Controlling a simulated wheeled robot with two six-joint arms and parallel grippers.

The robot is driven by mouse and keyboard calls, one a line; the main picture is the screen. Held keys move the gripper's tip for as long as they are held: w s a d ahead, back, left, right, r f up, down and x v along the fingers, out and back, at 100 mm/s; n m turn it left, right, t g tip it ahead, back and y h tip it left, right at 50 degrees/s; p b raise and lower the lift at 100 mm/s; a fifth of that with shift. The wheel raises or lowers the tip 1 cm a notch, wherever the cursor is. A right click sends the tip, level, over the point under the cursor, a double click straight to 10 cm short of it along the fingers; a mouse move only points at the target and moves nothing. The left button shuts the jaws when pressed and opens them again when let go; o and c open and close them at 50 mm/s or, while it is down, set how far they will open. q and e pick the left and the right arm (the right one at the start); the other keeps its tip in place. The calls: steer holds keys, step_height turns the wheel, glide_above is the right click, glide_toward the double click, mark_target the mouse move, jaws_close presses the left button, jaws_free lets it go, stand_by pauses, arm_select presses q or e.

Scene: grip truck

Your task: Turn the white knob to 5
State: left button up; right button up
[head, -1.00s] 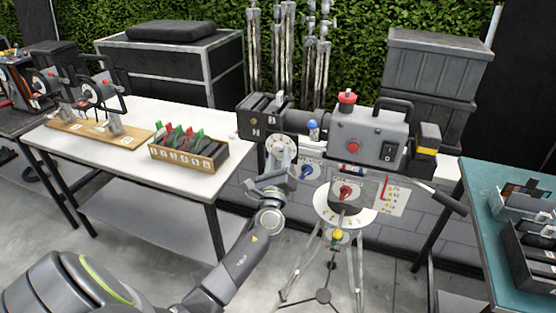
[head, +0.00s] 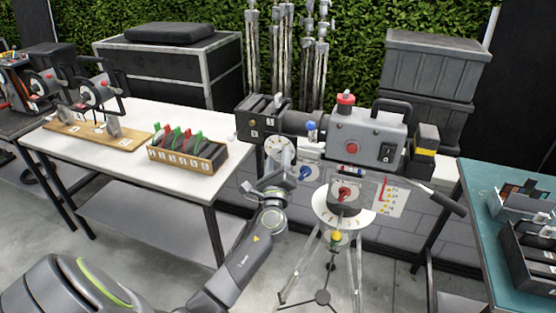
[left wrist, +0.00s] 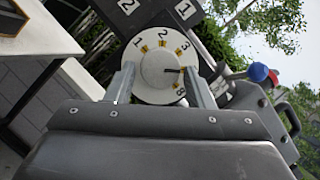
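The white knob (left wrist: 158,72) is a round dial with numbers and yellow marks on its rim; 1, 2 and 3 are legible. A dark pointer line on it points right in the left wrist view, below the 3. In the head view the knob (head: 280,149) is on the front of the grey machine. My left gripper (left wrist: 160,78) is open, one finger at each side of the knob; I cannot tell whether they touch it. In the head view the gripper (head: 276,181) is just below the knob. My right gripper is not in view.
A white table (head: 95,149) with a box of clamps (head: 186,166) stands on the left. A teal table (head: 482,218) is on the right.

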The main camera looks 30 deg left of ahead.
arm_select(q)
steer(key=shift+o, duration=1)
steer(key=b+v, duration=0.6)
steer(key=v, duration=1.1)
steer(key=shift+s, duration=0.25)
